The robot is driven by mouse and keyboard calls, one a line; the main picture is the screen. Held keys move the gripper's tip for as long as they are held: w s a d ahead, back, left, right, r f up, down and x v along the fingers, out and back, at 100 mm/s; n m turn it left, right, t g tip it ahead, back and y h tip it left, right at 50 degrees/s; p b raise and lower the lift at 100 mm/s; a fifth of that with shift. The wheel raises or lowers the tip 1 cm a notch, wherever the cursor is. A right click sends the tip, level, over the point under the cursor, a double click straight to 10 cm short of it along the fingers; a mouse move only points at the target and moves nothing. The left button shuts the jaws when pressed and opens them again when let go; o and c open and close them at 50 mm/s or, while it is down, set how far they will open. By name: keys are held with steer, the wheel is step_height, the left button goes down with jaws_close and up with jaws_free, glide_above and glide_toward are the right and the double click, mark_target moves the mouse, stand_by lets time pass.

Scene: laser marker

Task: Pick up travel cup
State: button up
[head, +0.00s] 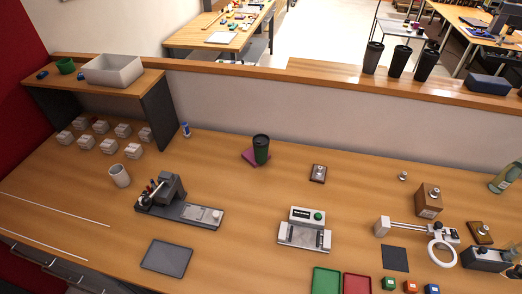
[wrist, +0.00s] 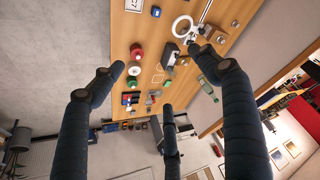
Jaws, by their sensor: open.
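A dark travel cup with a black lid (head: 261,149) stands upright on the bench. Three more tall black travel cups stand upright in a row on the ledge behind the bench: left (head: 372,57), middle (head: 399,60) and right (head: 427,66). My gripper (wrist: 165,85) shows only in the wrist view. Its dark fingers are spread wide with nothing between them, apart from the bench items far beyond. I cannot make out a travel cup in the wrist view.
The wooden bench (head: 240,200) holds a marking machine (head: 168,195), a scale-like device (head: 304,230), a ring magnifier (head: 441,250) and a white mug (head: 120,175). The bench around the dark cup is mostly clear.

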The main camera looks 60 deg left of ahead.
steer(key=w+a+n+p, duration=0.1)
steer(key=w+a, duration=0.2)
steer(key=a, duration=0.3)
steer(key=w+a+r+n+y, duration=0.1)
steer(key=w+a, duration=0.3)
steer(key=a, duration=0.3)
steer(key=w+a+n+p, duration=0.1)
steer(key=w+a, duration=0.2)
steer(key=a, duration=0.3)
steer(key=w+a+f+n+g, duration=0.1)
steer(key=a, duration=0.9)
steer(key=w+a+f+n+g, duration=0.1)
steer(key=a+f, duration=0.1)
steer(key=a, duration=0.7)
steer(key=n+g+y+p, duration=0.1)
steer(key=n+y+p, duration=0.15)
steer(key=n, duration=0.25)
glide_toward(261, 140)
step_height(261, 140, up, 3)
steer(key=shift+s+d+r+h, duration=0.1)
steer(key=shift+s+d+h, duration=0.15)
steer(key=shift+s, duration=0.1)
steer(key=shift+b+x, duration=0.35)
steer(key=shift+x, duration=3.95)
